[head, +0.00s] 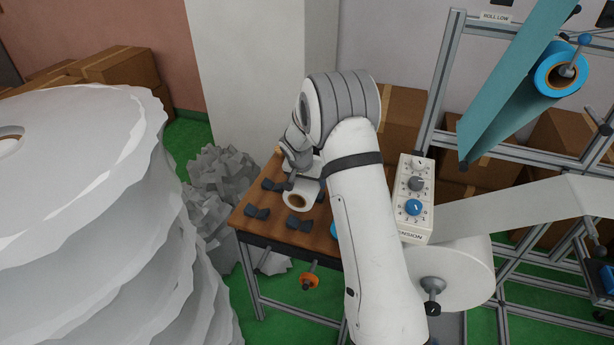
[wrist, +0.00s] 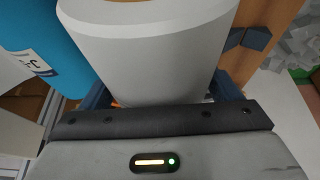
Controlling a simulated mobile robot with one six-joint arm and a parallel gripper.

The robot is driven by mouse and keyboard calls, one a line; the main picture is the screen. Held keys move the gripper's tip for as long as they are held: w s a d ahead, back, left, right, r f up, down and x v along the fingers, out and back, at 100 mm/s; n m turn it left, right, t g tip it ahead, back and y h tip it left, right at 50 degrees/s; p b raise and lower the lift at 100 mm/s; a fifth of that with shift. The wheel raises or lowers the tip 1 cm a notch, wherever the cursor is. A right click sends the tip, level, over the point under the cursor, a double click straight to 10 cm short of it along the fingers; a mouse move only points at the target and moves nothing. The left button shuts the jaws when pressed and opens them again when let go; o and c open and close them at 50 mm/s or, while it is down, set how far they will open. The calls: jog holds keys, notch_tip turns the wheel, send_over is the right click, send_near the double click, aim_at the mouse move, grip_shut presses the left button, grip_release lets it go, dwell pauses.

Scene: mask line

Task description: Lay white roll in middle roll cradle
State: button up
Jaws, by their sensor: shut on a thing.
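A white roll (head: 297,200) with a brown core is at the wooden table, among dark cradle blocks. In the wrist view the white roll (wrist: 150,55) fills the space between the dark blue fingers of my gripper (wrist: 165,97), which is shut on it. In the head view my gripper (head: 293,172) reaches down at the roll's far end, partly hidden by my wrist. Dark cradle blocks (head: 257,211) show left of the roll and more blocks (head: 299,222) show just in front of it. I cannot tell whether the roll touches the cradle.
A blue roll (wrist: 40,40) with a white label is close on the left in the wrist view. The wooden table (head: 240,222) has an orange knob (head: 309,281) below its front. A large white stack (head: 80,200) stands left, a control box (head: 415,200) and metal frame right.

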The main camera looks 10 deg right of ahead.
notch_tip(320, 180, down, 4)
jog(key=shift+r+b, duration=0.1)
jog(key=shift+b, duration=0.8)
notch_tip(320, 180, down, 3)
jog(key=b, duration=0.4)
jog(key=shift+f+b, duration=0.45)
jog(key=shift+b, duration=0.35)
jog(key=o, duration=1)
jog(key=shift+o, duration=0.2)
